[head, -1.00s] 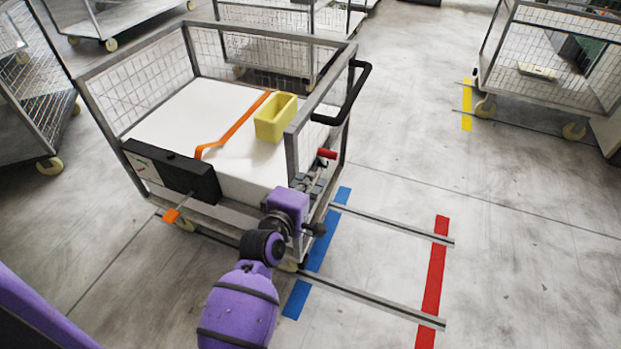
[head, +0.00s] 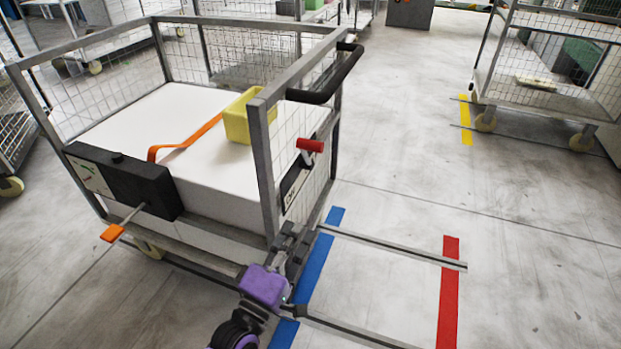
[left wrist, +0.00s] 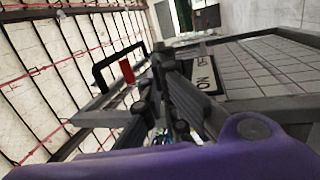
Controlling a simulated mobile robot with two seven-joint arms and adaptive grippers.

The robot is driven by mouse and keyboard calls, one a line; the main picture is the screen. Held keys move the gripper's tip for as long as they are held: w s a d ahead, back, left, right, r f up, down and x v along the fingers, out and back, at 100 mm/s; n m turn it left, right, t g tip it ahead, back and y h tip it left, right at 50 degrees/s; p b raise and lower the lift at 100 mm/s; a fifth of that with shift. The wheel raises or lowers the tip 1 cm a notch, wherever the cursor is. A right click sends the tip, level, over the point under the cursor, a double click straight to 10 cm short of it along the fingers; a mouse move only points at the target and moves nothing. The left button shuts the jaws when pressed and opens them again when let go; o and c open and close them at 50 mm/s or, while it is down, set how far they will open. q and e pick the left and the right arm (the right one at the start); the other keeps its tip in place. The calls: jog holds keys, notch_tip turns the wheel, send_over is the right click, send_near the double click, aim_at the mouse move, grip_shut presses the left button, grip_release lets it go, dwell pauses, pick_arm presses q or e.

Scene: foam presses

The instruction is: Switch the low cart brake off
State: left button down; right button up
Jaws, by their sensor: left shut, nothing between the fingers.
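The low cart (head: 267,170) has a grey frame, mesh sides and a black push handle (head: 335,80). A red-gripped lever (head: 310,145) sticks out from a dark labelled plate (head: 294,182) on its right end; I take it for the brake. The lever's grip is at the plate's upper end. In the left wrist view the red grip (left wrist: 127,71) is left of the fingers and the plate (left wrist: 205,78) reads ON and OFF. My left gripper (head: 290,236) is shut and empty, below the lever and apart from its grip. My right gripper is out of view.
The cart carries a white block (head: 140,115), an orange strap (head: 185,140) and a yellow bin (head: 236,122). A black box (head: 120,180) with an orange-tipped rod is on its near side. Floor rails (head: 400,248) cross blue and red stripes; open floor lies right.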

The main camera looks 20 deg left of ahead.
pick_arm(q)
jog(key=r+t, duration=0.1)
jog(key=s+a+r+n+t+y, duration=0.1)
jog(key=r, duration=0.1)
jog(key=a+r+n+y, duration=0.1)
jog(key=shift+s+r+t, duration=0.2)
jog(key=shift+r+t, duration=0.1)
jog(key=shift+t, duration=0.1)
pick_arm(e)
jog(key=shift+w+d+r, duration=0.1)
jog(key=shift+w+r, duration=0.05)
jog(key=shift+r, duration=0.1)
pick_arm(q)
jog(key=x, duration=1.4)
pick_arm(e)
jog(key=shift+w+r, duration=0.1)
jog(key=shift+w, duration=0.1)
